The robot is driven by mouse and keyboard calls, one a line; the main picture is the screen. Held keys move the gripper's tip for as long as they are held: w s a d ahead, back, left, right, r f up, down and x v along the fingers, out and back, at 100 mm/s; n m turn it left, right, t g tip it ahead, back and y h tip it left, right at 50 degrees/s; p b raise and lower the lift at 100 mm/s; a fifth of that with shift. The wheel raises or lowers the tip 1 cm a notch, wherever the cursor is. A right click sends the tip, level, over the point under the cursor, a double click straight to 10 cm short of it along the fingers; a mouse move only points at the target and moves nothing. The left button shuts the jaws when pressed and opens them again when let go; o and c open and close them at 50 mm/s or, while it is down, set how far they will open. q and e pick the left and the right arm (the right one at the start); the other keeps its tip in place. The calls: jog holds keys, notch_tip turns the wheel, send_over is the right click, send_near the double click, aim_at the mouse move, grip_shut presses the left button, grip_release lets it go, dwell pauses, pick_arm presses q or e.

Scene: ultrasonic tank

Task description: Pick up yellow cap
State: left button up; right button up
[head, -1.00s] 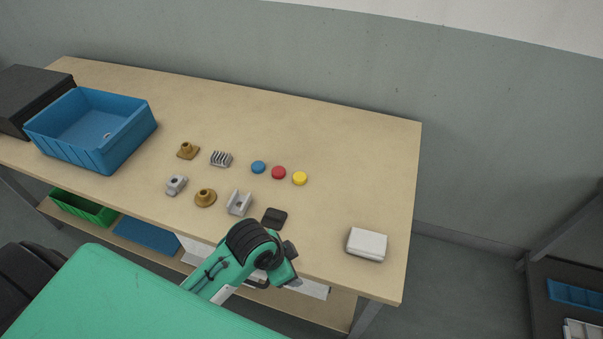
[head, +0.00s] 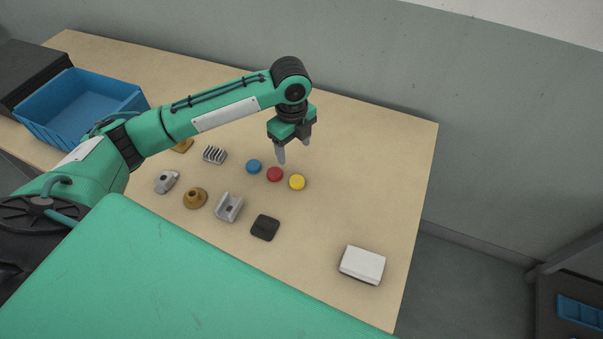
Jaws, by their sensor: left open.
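The yellow cap (head: 297,182) is a small round disc lying on the wooden table (head: 345,140). A red cap (head: 275,174) lies just left of it, and a blue cap (head: 254,166) lies left of the red one. My left gripper (head: 294,152) hangs above the table with its fingers pointing down, open and empty. In the picture its fingertips are a little above the red and yellow caps. Its exact height over the table is hard to tell. My right gripper is not in view.
Left and front of the caps lie a finned grey part (head: 215,155), brass parts (head: 195,198), a grey bracket (head: 229,207) and a black square (head: 265,228). A white box (head: 362,264) is at front right. A blue bin (head: 75,105) stands at left, partly behind my arm.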

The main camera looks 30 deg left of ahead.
pick_arm(q)
send_over(297, 180)
jog(key=a, duration=0.1)
notch_tip(297, 180, down, 8)
jog(key=shift+r+p, duration=0.1)
jog(key=shift+p, duration=0.35)
jog(key=f, duration=0.2)
jog(key=d+f+p, duration=0.1)
jog(key=f, duration=0.1)
jog(key=shift+f, duration=0.7)
jog(key=shift+c, duration=0.9)
jog(key=c, duration=0.9)
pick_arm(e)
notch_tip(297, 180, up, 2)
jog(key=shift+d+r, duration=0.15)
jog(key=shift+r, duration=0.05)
